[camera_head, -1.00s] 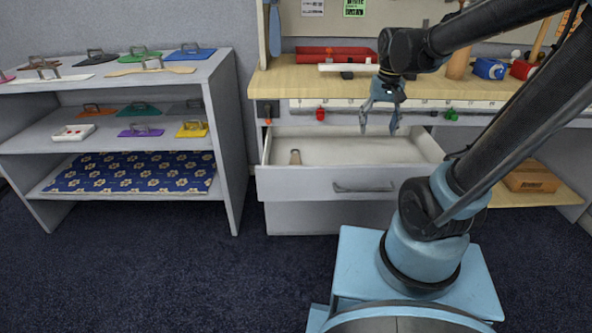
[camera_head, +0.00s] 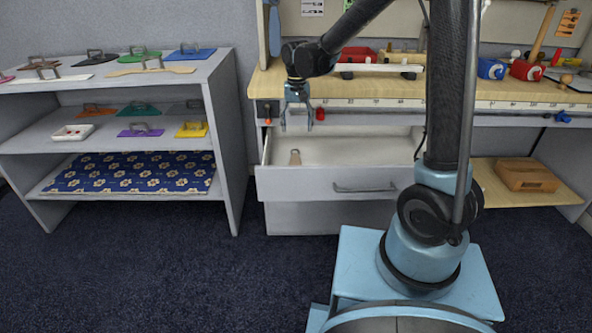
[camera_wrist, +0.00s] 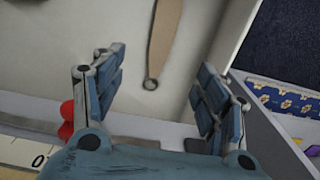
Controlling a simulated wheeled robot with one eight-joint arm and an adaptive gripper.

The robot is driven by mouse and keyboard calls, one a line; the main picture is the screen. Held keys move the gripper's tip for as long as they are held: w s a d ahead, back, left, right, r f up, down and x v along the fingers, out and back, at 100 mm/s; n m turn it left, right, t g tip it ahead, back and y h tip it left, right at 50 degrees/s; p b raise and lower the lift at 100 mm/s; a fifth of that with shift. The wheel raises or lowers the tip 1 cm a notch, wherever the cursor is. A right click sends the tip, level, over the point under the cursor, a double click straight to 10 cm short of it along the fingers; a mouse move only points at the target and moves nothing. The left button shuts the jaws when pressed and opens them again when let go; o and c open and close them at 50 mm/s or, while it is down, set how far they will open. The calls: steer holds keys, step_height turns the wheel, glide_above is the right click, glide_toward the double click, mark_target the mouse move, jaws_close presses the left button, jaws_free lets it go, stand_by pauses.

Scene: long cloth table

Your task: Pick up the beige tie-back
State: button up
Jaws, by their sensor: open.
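The beige tie-back (camera_head: 295,157) lies in the open drawer (camera_head: 300,184), toward its left side. It is a flat strip with a small dark ring at one end, clear in the wrist view (camera_wrist: 164,40). My gripper (camera_head: 296,126) points down above the drawer and the tie-back. In the wrist view, my gripper (camera_wrist: 158,78) has its two fingers spread wide. The tie-back's ring end shows between and beyond them, and nothing is held. The strip's other end is cut off by the top edge of the wrist view.
The workbench top (camera_head: 345,91) is behind my gripper, with a red tray (camera_head: 357,55) and tools. A red knob (camera_head: 320,114) sits at its front edge beside the gripper. A grey shelf (camera_head: 228,140) with several trowels stands left. The drawer looks otherwise empty.

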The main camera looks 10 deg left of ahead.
glide_toward(295, 163)
steer(key=f, duration=0.2)
steer(key=s+f, duration=0.1)
steer(key=f, duration=0.2)
steer(key=s+f, duration=0.1)
steer(key=f, duration=0.2)
steer(key=shift+s+d+f, duration=0.1)
steer(key=shift+d+f, duration=0.05)
steer(key=shift+d, duration=0.2)
steer(key=shift+c, duration=0.2)
steer(key=c, duration=1.1)
